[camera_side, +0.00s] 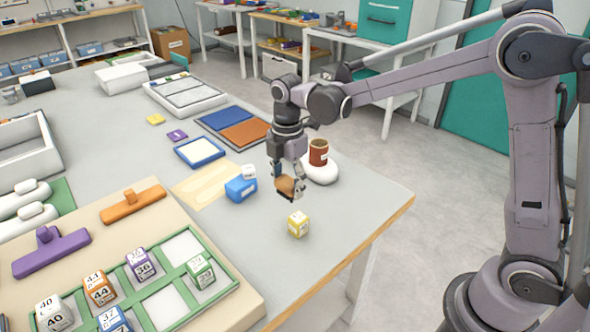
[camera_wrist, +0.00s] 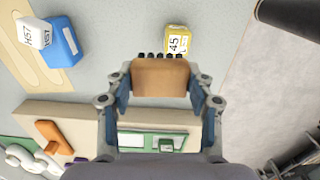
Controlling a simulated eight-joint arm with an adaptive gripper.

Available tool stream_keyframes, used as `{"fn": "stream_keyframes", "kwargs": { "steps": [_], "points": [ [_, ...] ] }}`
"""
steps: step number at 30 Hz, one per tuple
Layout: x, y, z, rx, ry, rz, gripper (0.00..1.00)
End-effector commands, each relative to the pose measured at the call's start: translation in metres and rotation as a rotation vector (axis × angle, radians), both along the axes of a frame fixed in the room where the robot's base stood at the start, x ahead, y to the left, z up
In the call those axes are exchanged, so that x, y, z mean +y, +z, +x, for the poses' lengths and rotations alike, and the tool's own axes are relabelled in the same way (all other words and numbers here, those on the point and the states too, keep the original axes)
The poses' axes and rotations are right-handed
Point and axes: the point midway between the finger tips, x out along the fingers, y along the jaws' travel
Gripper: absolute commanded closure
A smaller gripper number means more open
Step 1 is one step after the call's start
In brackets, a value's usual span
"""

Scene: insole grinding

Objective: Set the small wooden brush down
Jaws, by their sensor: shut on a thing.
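The small wooden brush (camera_wrist: 160,78) is held between the two fingers of my gripper (camera_wrist: 160,98), with dark bristles showing along its far edge in the wrist view. In the side view the brush (camera_side: 286,186) is in my gripper (camera_side: 288,188), above the grey table near its right-hand side. My gripper is shut on it. The height of the brush above the table is hard to tell.
A yellow-and-white block (camera_side: 298,224) stands on the table near the brush. A blue block (camera_side: 241,188) with a white block on it is left of my gripper. A brown cup (camera_side: 318,152) on a white base (camera_side: 320,170) stands behind right. The table's wooden edge (camera_side: 390,222) is right.

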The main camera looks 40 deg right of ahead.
Motion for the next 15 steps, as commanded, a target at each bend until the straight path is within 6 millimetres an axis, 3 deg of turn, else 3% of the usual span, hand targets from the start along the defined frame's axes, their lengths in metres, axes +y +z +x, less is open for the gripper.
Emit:
{"fn": "stream_keyframes", "kwargs": {
  "steps": [3,8,15],
  "points": [
    [0.0,-0.001,0.019,0.0,-0.035,0.0,0.78],
    [0.005,-0.006,0.029,0.0,-0.055,0.0,0.78],
    [0.046,-0.031,0.038,0.0,-0.053,-0.001,0.78]
  ]
}}
